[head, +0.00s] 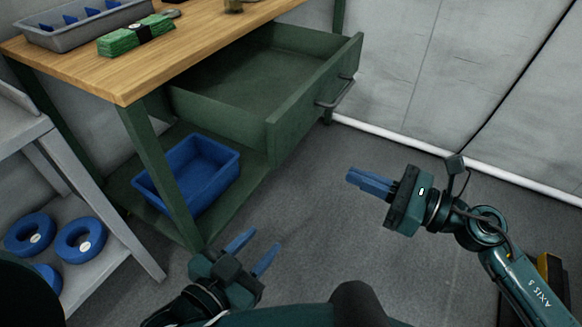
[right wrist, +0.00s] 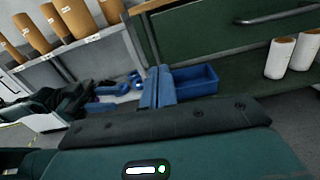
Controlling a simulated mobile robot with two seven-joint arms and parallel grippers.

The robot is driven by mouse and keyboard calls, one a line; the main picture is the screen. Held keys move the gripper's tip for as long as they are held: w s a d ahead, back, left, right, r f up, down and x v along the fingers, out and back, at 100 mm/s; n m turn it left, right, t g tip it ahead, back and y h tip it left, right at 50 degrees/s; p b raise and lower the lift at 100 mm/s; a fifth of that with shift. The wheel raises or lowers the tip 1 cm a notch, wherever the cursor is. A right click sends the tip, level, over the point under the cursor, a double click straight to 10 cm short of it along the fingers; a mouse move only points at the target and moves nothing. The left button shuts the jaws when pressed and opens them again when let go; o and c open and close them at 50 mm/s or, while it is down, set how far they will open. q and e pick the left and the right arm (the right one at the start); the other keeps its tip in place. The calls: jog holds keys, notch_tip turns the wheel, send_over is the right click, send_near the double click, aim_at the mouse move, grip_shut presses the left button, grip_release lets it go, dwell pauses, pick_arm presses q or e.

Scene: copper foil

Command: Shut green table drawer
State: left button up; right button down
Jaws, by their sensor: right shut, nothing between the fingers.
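The green table drawer (head: 318,95) is pulled out from under the wooden tabletop (head: 150,65), and its inside looks empty. A dark bar handle (head: 336,93) is on its front panel; the drawer front also shows in the right wrist view (right wrist: 215,35). My right gripper (head: 370,182) is shut and empty, below and to the right of the drawer front, apart from it. It also shows in the right wrist view (right wrist: 158,88). My left gripper (head: 254,252) is open and empty, low in front of the table, apart from the drawer.
A blue bin (head: 222,178) stands on the table's lower shelf. A grey rack (head: 120,240) with blue rings (head: 80,241) stands at left. A grey tray (head: 60,38) and a green bundle (head: 120,42) lie on the tabletop. The floor right of the drawer is clear.

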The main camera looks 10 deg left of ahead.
send_near(277, 147)
jog(key=shift+n, duration=0.4)
jog(key=x, duration=0.6)
jog(key=shift+w+a+p, duration=0.1)
jog(key=shift+a+p, duration=0.2)
jog(key=shift+a, duration=0.1)
